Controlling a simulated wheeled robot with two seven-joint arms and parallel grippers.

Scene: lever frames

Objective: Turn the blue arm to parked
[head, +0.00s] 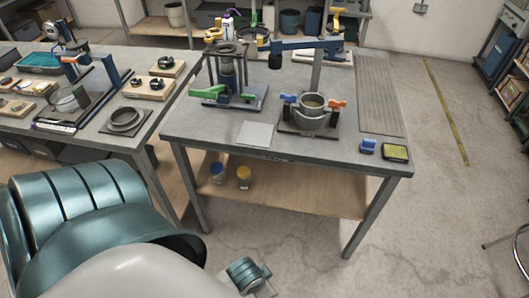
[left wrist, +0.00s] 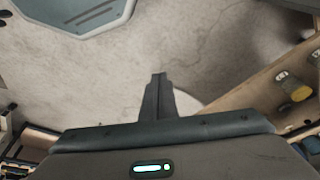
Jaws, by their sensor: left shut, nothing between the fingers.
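A small blue lever (head: 290,98) and an orange lever (head: 337,104) sit on a round grey fixture in front of the post. I cannot read any parked mark. My left gripper (left wrist: 158,95) shows in the left wrist view, shut and empty above the floor, away from the blue arm. My right gripper is not in view.
The near table (head: 220,137) also bears a stand with a green lever (head: 208,92), a grey plate (head: 255,133), a blue block (head: 367,146) and a yellow sponge (head: 396,152). Open floor (head: 450,220) lies to the right.

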